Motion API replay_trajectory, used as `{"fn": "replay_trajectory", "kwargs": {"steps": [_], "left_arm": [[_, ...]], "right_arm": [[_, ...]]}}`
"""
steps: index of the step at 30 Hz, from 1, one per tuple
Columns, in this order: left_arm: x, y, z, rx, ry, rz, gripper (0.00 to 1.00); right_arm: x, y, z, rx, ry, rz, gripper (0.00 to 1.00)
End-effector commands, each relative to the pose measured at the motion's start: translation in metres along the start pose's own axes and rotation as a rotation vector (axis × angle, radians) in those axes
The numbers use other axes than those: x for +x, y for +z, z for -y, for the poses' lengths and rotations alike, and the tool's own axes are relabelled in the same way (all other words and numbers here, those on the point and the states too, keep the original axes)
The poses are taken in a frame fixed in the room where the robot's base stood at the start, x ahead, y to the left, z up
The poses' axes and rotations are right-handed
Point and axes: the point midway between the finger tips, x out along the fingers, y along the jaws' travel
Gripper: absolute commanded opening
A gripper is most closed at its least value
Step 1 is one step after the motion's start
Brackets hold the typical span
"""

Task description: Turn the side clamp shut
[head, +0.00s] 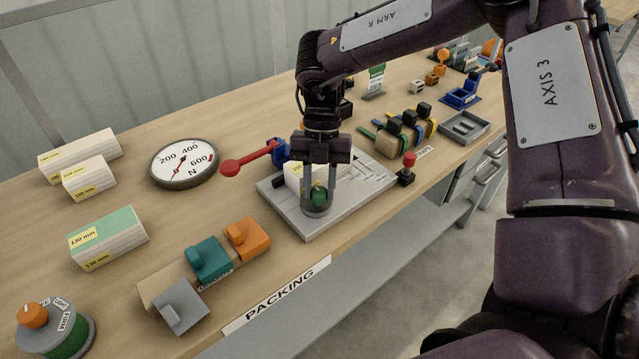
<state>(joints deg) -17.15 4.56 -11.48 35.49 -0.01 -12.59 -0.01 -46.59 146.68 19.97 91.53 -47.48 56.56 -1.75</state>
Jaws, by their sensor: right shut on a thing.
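The knob sits over a round grey base at the near edge of a light grey fixture plate (350,208). A white block (296,178) lies on the plate behind the fingers, partly hidden by them. A blue clamp with a red lever (259,156) stands at the plate's far left side, its red ball end pointing left. I cannot tell from the picture which part is the side clamp. My left gripper is not in view.
A round force gauge (184,164) stands left of the plate. A small red-knobbed lever (408,168) stands at its right. Teal and orange blocks (228,248) lie at the front left, and white boxes (108,238) further left. A grey tray (463,127) is at the right.

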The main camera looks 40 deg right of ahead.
Motion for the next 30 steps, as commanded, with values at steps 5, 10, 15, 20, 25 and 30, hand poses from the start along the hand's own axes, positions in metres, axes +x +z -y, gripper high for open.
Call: {"fn": "replay_trajectory", "kwargs": {"steps": [5, 10, 15, 20, 25, 30], "left_arm": [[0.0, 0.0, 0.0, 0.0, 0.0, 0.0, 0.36], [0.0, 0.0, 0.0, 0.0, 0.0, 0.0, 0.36], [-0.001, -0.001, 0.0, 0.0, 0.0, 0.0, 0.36], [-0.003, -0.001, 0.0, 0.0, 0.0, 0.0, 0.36], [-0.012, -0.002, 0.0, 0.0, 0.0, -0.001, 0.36], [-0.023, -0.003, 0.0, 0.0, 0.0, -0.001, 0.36]], "right_arm": [[-0.001, 0.001, 0.0, -0.001, 0.001, 0.003, 0.51], [0.0, 0.0, 0.0, 0.0, 0.001, 0.002, 0.52], [-0.004, 0.001, 0.0, 0.0, 0.001, 0.003, 0.52], [-0.026, 0.001, -0.001, 0.001, 0.003, 0.004, 0.52], [-0.057, 0.0, -0.001, 0.002, 0.004, 0.003, 0.52], [-0.075, 0.0, -0.001, 0.001, 0.002, 0.003, 0.52]]}}
